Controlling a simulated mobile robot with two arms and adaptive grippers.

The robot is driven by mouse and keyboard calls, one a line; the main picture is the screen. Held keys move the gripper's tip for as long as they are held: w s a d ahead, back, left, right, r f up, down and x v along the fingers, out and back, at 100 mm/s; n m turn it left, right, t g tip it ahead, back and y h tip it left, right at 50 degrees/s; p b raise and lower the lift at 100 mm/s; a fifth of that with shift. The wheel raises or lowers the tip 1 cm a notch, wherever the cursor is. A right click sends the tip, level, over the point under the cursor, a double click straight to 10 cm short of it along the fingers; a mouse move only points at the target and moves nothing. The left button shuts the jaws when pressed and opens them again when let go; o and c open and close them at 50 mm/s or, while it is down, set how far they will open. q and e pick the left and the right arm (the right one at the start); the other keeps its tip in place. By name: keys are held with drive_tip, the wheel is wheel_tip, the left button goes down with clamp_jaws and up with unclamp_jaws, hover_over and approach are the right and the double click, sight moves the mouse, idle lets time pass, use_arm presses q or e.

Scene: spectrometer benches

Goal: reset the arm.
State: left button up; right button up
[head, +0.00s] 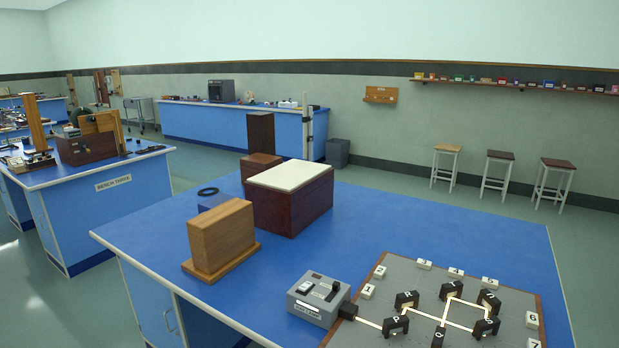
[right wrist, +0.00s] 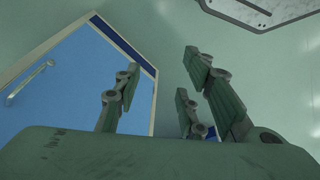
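My right gripper (right wrist: 160,95) shows in the right wrist view with its green-grey fingers spread apart and nothing between them. Beyond it are the pale green floor and the blue side of a bench (right wrist: 75,90) with a metal handle (right wrist: 30,80). No gripper or arm shows in the head view, so my left gripper is out of sight.
A blue-topped bench (head: 440,220) fills the foreground. It bears a wooden block (head: 220,238), a dark box with a pale top (head: 290,195), a grey switch box (head: 318,298) and a board (head: 400,280) with black mounts. Open floor lies left; stools (head: 497,172) stand behind.

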drive_tip(key=s+d+f+g, duration=0.1)
drive_tip(key=s+d+f, duration=0.2)
drive_tip(key=s+f, duration=1.5)
drive_tip(key=shift+s+d+f+g, duration=0.15)
drive_tip(key=shift+f+g, duration=0.15)
drive_tip(key=shift+f, duration=0.5)
